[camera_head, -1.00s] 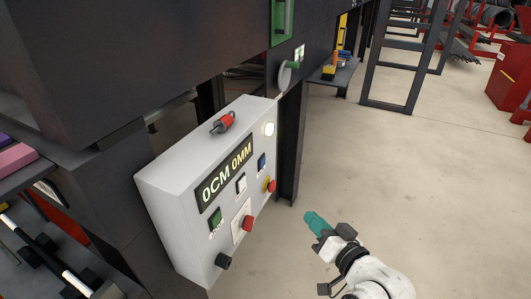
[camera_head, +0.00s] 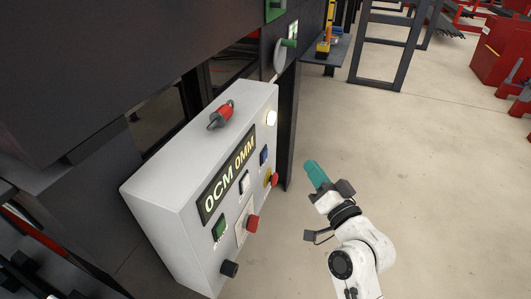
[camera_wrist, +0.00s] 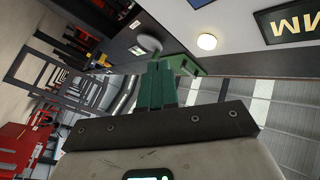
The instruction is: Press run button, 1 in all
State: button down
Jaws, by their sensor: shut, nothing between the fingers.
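The grey control box (camera_head: 165,186) stands at the centre left in the head view. Its front carries a display (camera_head: 228,182) reading "0CM 0MM", a green button (camera_head: 219,228), a white button (camera_head: 244,183), a blue button (camera_head: 264,156), a red button (camera_head: 252,223), a red knob on yellow (camera_head: 274,179), a black knob (camera_head: 229,268) and a lit white lamp (camera_head: 271,118). I cannot read the labels. My gripper (camera_head: 312,170), with teal fingers shut and empty, is right of the box, apart from it.
A red and black plug-like part (camera_head: 221,114) sits on top of the box. A dark post (camera_head: 286,125) stands behind it. A green handle (camera_head: 287,44) juts out above. A dark frame (camera_head: 389,50) and red machines (camera_head: 497,48) stand further back. The floor (camera_head: 450,170) at right is open.

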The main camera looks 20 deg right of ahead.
aim_at(265, 155)
jog(key=w+a+p, duration=0.4)
jog(key=a+p, duration=0.2)
jog(key=p, duration=0.2)
jog(key=shift+w+a, duration=0.25)
jog(key=shift+w, duration=0.05)
jog(key=shift+w+a+r+p, duration=0.2)
jog(key=shift+a+p, duration=0.1)
jog(key=shift+p, duration=0.35)
dwell(1.4)
